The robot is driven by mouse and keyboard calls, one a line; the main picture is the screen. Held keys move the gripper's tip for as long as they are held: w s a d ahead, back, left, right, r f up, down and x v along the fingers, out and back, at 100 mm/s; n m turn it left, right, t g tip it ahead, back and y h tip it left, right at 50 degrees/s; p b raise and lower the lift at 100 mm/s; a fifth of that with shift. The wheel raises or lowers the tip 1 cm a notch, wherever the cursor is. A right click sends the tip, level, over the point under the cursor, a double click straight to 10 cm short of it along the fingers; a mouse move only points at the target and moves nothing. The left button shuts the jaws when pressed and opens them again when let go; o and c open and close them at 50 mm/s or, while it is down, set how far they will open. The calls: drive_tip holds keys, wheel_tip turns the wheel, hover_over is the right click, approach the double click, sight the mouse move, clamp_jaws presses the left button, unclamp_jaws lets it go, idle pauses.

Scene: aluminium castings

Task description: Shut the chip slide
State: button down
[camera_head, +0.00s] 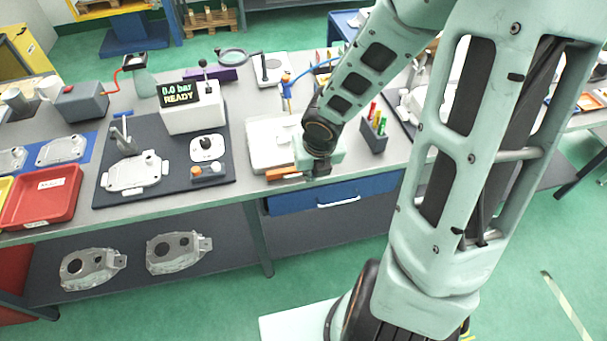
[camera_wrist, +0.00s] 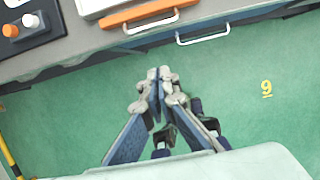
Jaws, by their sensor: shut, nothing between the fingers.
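The slide with an orange front (camera_head: 283,173) sits low at the front of a white box (camera_head: 268,132) on the bench. In the wrist view the orange front (camera_wrist: 142,14) carries a pale bar handle and lies near the bench's front edge. How far it stands out of the box I cannot tell. My gripper (camera_wrist: 160,76) is shut and empty, over the green floor in the wrist view, apart from the orange front and its handle. In the head view my wrist hides the right part of the box, and the fingertips are not clear.
A blue drawer (camera_head: 335,194) with a bar handle is under the bench top. A pen holder (camera_head: 373,136) stands right. Floor in front is clear.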

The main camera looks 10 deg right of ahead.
drive_tip(key=w+f+b, duration=0.3)
drive_tip(key=w+f, duration=0.3)
drive_tip(key=f, duration=0.3)
drive_tip(key=shift+w, duration=0.2)
idle(0.3)
drive_tip(key=shift+w, duration=0.15)
